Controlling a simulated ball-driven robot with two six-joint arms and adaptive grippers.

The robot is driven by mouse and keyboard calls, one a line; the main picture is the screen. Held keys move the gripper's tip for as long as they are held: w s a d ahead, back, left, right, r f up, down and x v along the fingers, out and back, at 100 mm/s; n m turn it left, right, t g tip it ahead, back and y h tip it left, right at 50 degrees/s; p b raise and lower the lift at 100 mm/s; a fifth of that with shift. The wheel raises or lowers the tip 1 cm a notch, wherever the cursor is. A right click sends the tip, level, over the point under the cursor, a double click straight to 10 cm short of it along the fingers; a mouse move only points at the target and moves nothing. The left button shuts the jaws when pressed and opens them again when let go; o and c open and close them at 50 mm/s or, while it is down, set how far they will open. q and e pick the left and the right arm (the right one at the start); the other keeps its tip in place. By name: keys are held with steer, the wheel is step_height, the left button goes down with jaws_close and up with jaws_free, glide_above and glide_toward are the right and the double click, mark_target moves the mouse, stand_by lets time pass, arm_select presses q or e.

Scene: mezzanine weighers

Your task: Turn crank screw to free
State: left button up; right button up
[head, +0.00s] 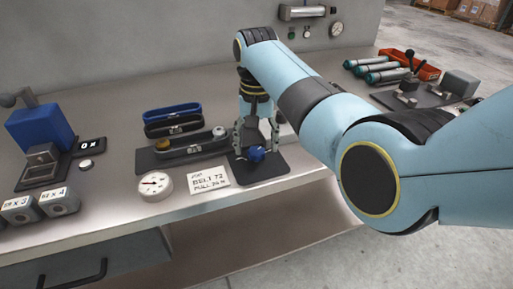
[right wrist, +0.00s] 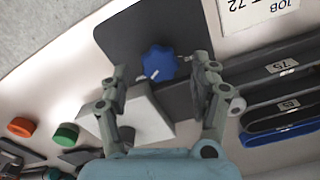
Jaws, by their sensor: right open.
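A blue lobed knob (head: 257,154), likely the crank screw's head, sits on a dark plate (head: 270,168) near the front of the bench. In the right wrist view the blue knob (right wrist: 159,63) shows with a small pale pin or bar at its lower left. My right gripper (head: 256,143) points down over the knob. It is open, one finger on each side. How far the tips are above the plate is hard to tell. My left gripper is not in view.
Belts in dark and blue loops (head: 172,119) lie left of the plate. A round dial (head: 155,186) and a job card (head: 208,180) lie in front. A grey block (right wrist: 148,115) is close beside the gripper. A red tray (head: 427,70) stands far right.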

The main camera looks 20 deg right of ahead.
steer(key=shift+f, duration=1)
steer(key=shift+c, duration=0.5)
steer(key=c, duration=1.1)
steer(key=shift+o, duration=0.2)
